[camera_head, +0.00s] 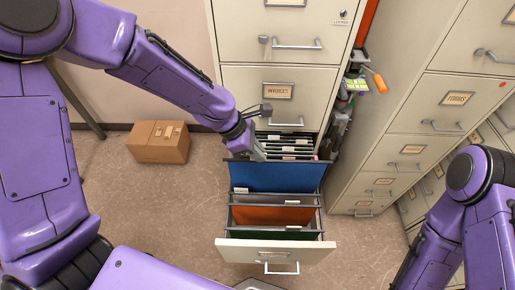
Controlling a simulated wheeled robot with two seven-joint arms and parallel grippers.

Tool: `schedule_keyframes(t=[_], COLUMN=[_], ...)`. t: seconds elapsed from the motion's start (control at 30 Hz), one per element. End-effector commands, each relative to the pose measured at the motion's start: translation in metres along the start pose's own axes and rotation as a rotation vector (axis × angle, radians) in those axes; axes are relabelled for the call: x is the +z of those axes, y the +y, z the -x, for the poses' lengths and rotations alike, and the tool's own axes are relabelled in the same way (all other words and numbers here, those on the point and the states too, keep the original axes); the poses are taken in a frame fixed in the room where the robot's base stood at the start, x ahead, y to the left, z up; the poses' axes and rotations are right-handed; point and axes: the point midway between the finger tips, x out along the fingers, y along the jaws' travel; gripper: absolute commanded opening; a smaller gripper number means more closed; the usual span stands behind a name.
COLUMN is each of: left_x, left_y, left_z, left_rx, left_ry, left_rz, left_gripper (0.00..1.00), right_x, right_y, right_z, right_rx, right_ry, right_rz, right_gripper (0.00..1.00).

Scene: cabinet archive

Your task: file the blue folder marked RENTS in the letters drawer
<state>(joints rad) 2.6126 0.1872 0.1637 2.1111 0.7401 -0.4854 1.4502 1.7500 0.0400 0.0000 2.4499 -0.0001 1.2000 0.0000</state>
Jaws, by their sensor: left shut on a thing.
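The blue folder (278,178) stands upright, broad and dark blue, in or just above an open drawer (276,254) of the beige cabinet. My left gripper (260,156) is at the folder's top left edge, shut on it. The folder's lower edge is hidden by the hanging files in front, so I cannot tell how deep it sits. No RENTS marking is readable. The drawer's front label does not show, so I cannot tell its name. My right arm enters at the lower right; its gripper is not in view.
An orange folder (272,215) and a green one (270,235) hang in the drawer's front part; files with white tabs (288,148) stand behind. A closed drawer with a label (278,91) is above. A second cabinet (405,150) stands right. A cardboard box (159,142) lies left on the floor.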

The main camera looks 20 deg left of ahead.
Motion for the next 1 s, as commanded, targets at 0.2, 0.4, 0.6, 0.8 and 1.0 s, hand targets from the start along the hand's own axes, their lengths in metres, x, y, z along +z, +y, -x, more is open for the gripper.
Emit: schedule_keyframes(t=[0.2,0.4,0.6,0.8,1.0], left_x=[-0.008,-0.014,-0.021,-0.027,-0.033], left_y=[0.0,-0.001,-0.001,-0.001,-0.001], left_z=[-0.014,-0.026,-0.037,-0.048,-0.06], left_rx=[-0.001,-0.002,-0.001,-0.002,-0.001], left_ry=[0.0,0.0,0.0,-0.001,0.0], left_rz=[0.0,-0.001,-0.001,-0.001,0.0], left_gripper=[0.0,0.0,0.0,0.0,0.0], right_x=[0.003,0.006,0.008,0.011,0.013], right_y=[-0.001,-0.001,-0.002,-0.002,-0.003], right_z=[-0.008,-0.014,-0.02,-0.026,-0.032], right_rx=[0.0,0.0,0.0,0.0,0.0], right_ry=[0.0,0.0,0.0,0.0,0.0], right_rz=[0.0,0.0,0.0,0.0,0.0], right_gripper=[0.43,0.43,0.43,0.43,0.43])
